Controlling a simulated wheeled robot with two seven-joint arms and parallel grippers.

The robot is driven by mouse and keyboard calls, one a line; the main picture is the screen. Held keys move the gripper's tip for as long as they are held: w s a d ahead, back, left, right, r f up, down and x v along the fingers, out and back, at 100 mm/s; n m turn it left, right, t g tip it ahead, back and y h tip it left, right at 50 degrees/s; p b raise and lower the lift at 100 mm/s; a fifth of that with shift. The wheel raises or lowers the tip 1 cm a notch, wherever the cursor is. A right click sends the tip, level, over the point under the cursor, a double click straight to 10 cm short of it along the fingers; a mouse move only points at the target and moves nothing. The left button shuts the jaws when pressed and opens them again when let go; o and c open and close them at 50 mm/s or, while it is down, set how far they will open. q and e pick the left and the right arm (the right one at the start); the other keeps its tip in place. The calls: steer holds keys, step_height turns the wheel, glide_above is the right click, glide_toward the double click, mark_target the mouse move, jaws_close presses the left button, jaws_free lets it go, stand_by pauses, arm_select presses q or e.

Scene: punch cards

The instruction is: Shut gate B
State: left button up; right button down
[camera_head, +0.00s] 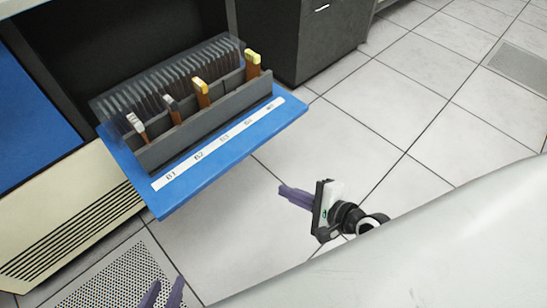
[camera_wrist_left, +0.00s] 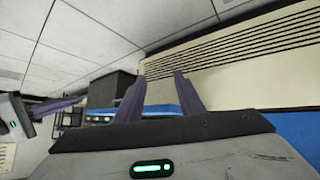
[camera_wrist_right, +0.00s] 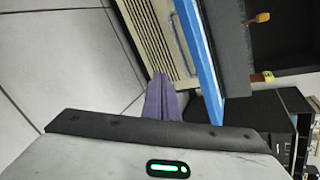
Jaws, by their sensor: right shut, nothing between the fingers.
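Gate B appears to be the blue panel (camera_head: 232,148) with a white label strip starting B1, B2. It sticks out from the cabinet in the head view, carrying a grey card rack. In the right wrist view the blue panel (camera_wrist_right: 207,65) stands just right of my right fingers. My right gripper (camera_head: 284,191) is shut and empty, over the floor to the panel's lower right and apart from it. My left gripper (camera_head: 164,292) shows only its fingertips at the bottom edge, below the panel. Its fingers are apart and empty in the left wrist view (camera_wrist_left: 156,85).
The rack (camera_head: 205,122) holds dark cards and several taller tabbed ones. A dark cabinet (camera_head: 315,45) stands right of the opening. A cream vented panel (camera_head: 72,215) is at lower left, beside another blue panel (camera_head: 30,120). Tiled floor right of the gate is clear.

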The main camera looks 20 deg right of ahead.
steer(key=w+d+f+m+t+b, duration=0.2)
steer(key=w+d+m+b, duration=0.3)
steer(key=m, duration=0.6)
steer(key=w+a+f+m, duration=0.1)
steer(key=w+a+f, duration=0.15)
steer(key=w, duration=0.85)
steer(key=shift+h, duration=0.3)
steer(key=r+p, duration=0.1)
steer(key=r, duration=0.1)
steer(key=r+p, duration=0.1)
steer(key=r, duration=0.1)
steer(key=shift+s+d+p, duration=0.2)
steer(key=shift+s+p, duration=0.1)
steer(key=shift+s, duration=0.05)
